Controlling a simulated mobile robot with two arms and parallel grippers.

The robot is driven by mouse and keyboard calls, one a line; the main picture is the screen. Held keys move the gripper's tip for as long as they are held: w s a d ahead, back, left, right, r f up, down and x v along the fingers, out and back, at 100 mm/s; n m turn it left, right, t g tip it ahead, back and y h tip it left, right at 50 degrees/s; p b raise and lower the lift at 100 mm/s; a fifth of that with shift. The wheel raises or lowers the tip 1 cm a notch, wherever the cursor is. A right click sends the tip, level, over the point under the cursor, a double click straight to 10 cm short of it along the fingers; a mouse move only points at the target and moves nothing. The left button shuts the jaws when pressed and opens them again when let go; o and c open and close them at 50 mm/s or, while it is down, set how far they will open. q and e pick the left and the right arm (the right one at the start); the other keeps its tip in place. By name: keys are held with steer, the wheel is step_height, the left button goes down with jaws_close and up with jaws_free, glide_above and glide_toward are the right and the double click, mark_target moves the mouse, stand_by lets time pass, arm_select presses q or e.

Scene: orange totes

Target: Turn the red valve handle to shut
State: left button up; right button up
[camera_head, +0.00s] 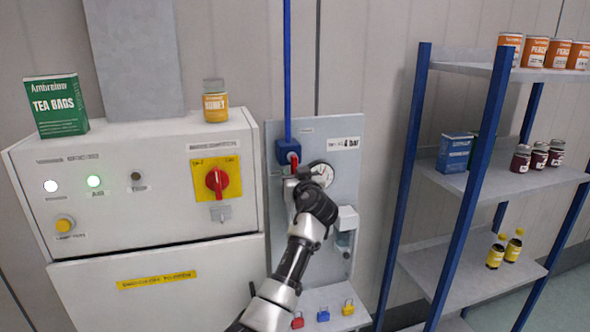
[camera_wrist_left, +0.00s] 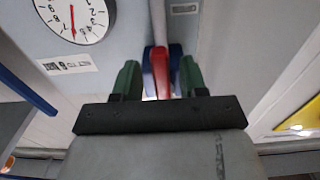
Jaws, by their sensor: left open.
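The red valve handle (camera_head: 294,160) shows in part in the head view, just below the blue valve block (camera_head: 288,149) on the grey panel. The rest is hidden by my left gripper (camera_head: 297,180), which is right in front of it. In the left wrist view the red handle (camera_wrist_left: 160,62) stands between the two green fingers of my left gripper (camera_wrist_left: 160,80), with the blue block behind it. The fingers are open on either side of the handle; I cannot tell whether either touches it. My right gripper is not in view.
A round pressure gauge (camera_head: 322,173) sits right beside my gripper. A white cabinet with a red rotary switch (camera_head: 217,181) on yellow stands left. Small padlocks (camera_head: 323,314) lie below. A blue-post shelf (camera_head: 485,140) with groceries stands right.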

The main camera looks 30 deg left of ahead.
arm_select(q)
steer(key=shift+w+a, duration=0.1)
steer(key=shift+a, duration=0.25)
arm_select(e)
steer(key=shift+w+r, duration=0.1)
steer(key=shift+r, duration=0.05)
arm_select(q)
jaws_close()
